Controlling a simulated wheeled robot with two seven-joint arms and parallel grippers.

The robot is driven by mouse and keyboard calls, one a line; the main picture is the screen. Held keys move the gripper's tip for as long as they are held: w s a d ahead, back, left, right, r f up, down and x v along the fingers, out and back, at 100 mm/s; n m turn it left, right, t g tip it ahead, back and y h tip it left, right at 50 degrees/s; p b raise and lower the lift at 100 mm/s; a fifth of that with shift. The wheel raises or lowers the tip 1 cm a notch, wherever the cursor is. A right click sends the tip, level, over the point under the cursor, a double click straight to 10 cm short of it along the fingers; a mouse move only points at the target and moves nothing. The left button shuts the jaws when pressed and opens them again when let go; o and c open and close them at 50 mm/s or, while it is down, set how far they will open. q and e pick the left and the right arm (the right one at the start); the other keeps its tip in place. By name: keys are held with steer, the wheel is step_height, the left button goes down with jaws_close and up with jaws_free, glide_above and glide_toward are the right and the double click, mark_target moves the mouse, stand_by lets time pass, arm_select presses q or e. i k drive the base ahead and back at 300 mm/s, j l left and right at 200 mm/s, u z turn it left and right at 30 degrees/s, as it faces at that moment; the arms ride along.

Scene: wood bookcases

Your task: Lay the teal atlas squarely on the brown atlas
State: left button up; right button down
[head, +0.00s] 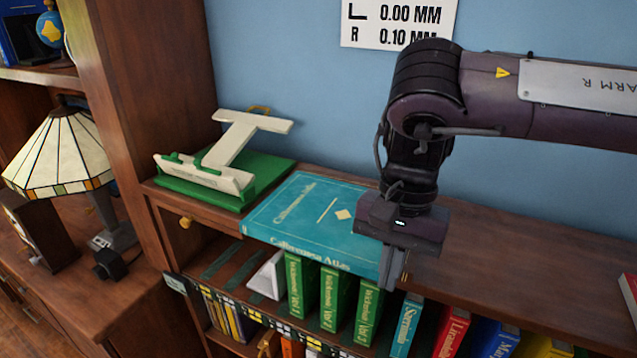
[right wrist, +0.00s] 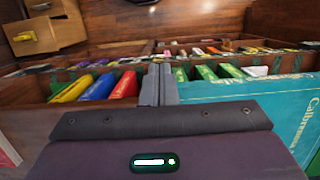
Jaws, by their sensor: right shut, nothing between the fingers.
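The teal atlas (head: 300,210) lies flat on top of the low bookcase, its front edge at or slightly past the bookcase's front edge. It also shows at the right of the right wrist view (right wrist: 240,118). I see no brown atlas in either view; whether one is hidden beneath the teal atlas I cannot tell. My right gripper (head: 394,272) points down at the atlas's front right corner, its fingers shut and empty. They also show closed together in the right wrist view (right wrist: 156,84). I cannot tell whether they touch the atlas. My left gripper is out of view.
A green and white stand (head: 225,165) sits left of the atlas. Green, blue, red and yellow books (head: 330,300) stand on the shelf below. A lamp (head: 62,155) stands at left. A wall sign (head: 400,22) shows millimetre readings.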

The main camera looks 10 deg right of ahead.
mark_target(309, 216)
steer(key=i, duration=0.85)
